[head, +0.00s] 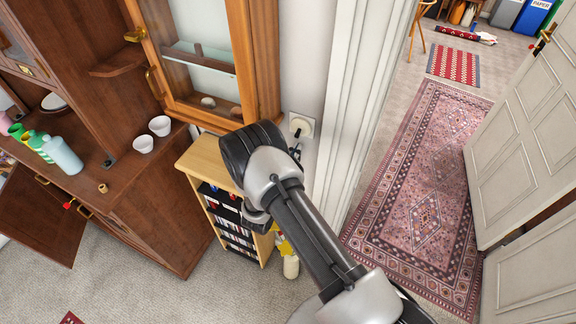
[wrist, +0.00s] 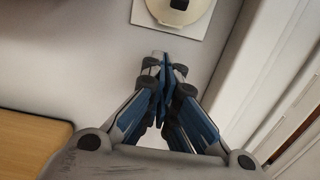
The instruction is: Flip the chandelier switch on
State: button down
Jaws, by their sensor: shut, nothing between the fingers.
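The wall switch (head: 305,122) is a pale square plate with a round cream knob, on the wall left of the white door frame. It also shows cut off at the top of the wrist view (wrist: 180,10). My gripper (wrist: 163,62) is shut and empty, its fingertips just below the plate in the wrist view. I cannot tell whether they touch the wall. In the head view my gripper (head: 296,148) is mostly hidden behind my arm, just below the switch. The switch's on or off state is not clear. No chandelier is in view.
A small wooden bookcase (head: 208,158) stands below the switch, left of my arm. A glass-door cabinet (head: 250,50) and brown sideboard (head: 150,190) are further left. The white door frame (head: 352,100) is close on the right. Past it, a patterned rug (head: 415,190) lies beside an open door (head: 530,130).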

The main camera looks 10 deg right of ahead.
aim_at(296, 137)
jog(key=shift+s+a+r+p, duration=0.15)
jog(key=shift+s+r+p, duration=0.1)
jog(key=shift+r, duration=0.7)
jog(key=shift+s+a+r+p, duration=0.15)
jog(key=shift+s+r, duration=0.05)
jog(key=shift+r, duration=0.7)
jog(key=shift+s+a+r+g+y+p, duration=0.15)
jog(key=shift+r+g+y+p, duration=0.25)
jog(key=shift+p, duration=0.35)
jog(key=shift+s+a+r+g+y+p, duration=0.1)
jog(key=shift+s+r+g+y+p, duration=0.15)
jog(key=shift+g+p, duration=0.35)
jog(key=g+y+p, duration=0.1)
jog(key=r+g+y+p, duration=0.1)
jog(key=p, duration=0.1)
jog(key=r+g+y+p, duration=0.1)
jog(key=p, duration=0.1)
jog(key=shift+s+a+r+g, duration=0.15)
jog(key=shift+s+a+g, duration=0.15)
jog(key=shift+s+g, duration=0.1)
jog(key=shift+r, duration=0.1)
jog(key=shift+w+r+p, duration=0.15)
jog(key=shift+r+p, duration=0.2)
jog(key=shift+r, duration=0.45)
